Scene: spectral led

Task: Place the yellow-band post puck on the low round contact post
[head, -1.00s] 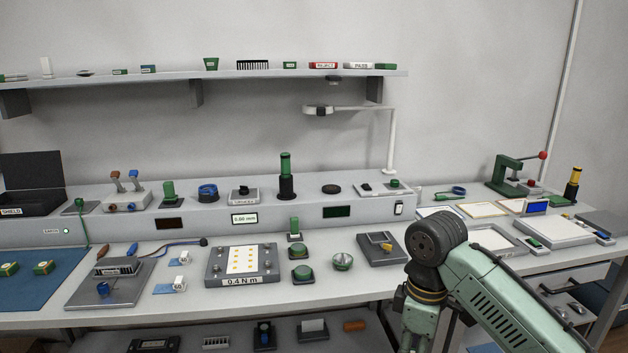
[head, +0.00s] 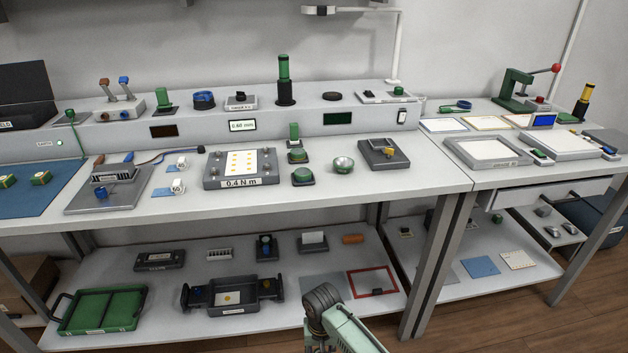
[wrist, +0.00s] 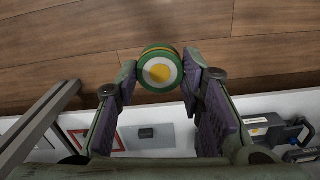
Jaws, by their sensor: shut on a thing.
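A round puck (wrist: 160,71) with a green rim and a white face with a yellow centre shows in the wrist view; I take it for the yellow-band post puck. My gripper (wrist: 160,76) is shut on it, one finger on each side at the tips. Wooden floor shows behind the puck. In the head view my arm is low, in front of the bench's lower shelf, and the puck is not visible there. Low round green pieces (head: 303,175) and a pale dome (head: 343,164) stand on the bench top; I cannot tell which is the contact post.
The lower shelf (head: 190,320) holds a green tray (head: 103,312), a dark tray with a white pad (head: 232,309) and a red-framed mat (head: 373,282). The bench top (head: 400,195) is above it, with a free front strip. Bench legs (head: 440,265) stand right of my arm.

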